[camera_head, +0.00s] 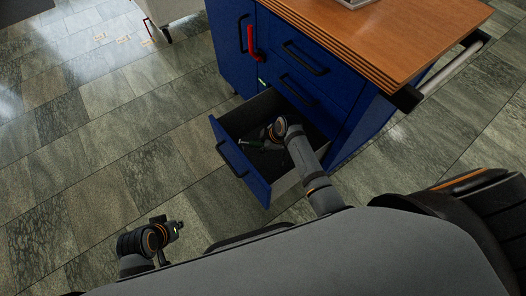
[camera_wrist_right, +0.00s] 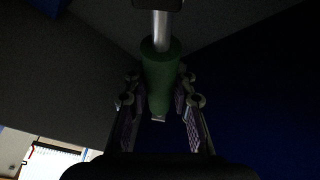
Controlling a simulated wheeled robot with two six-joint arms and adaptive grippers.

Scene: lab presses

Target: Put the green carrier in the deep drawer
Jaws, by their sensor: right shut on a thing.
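The deep drawer (camera_head: 242,176) of the blue cabinet is pulled open, with a dark inside. My right arm reaches into it, and my right gripper (camera_head: 262,141) is inside the drawer opening. In the right wrist view, my right gripper (camera_wrist_right: 159,112) is shut on the green carrier (camera_wrist_right: 159,75), which has a green body and a metal shaft. The carrier (camera_head: 249,143) shows small and partly hidden by the gripper in the head view. I cannot tell whether it touches the drawer floor. My left gripper (camera_head: 176,229) is low at the left, away from the cabinet; its jaws are unclear.
The blue cabinet (camera_head: 232,48) has a wooden top (camera_head: 400,30), a shut upper drawer (camera_head: 300,72) and a red handle (camera_head: 252,42) on its door. A white cart (camera_head: 165,10) stands at the back. The tiled floor (camera_head: 100,150) at the left is clear.

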